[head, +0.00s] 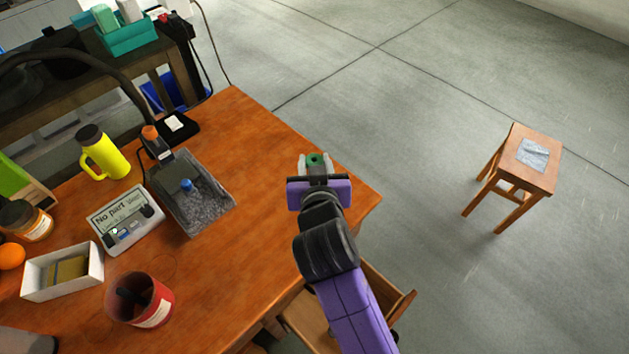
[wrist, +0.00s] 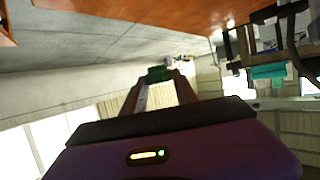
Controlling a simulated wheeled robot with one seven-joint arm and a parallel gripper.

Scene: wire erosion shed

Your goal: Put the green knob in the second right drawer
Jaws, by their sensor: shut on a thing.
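The green knob (head: 315,160) is between the fingertips of my gripper (head: 315,164), which is shut on it. In the head view they are above the right part of the wooden table. The wrist view also shows the green knob (wrist: 160,74) at the fingertips. An open wooden drawer (head: 312,312) sticks out from under the table's near right edge. My arm hides part of it, and I cannot tell which drawer of the row it is.
The wooden table (head: 255,140) holds a yellow jug (head: 104,152), a grey tray (head: 205,205), a sign (head: 125,222), a white box (head: 62,274) and a red pot (head: 140,300). A stool (head: 518,165) stands on the open floor at right.

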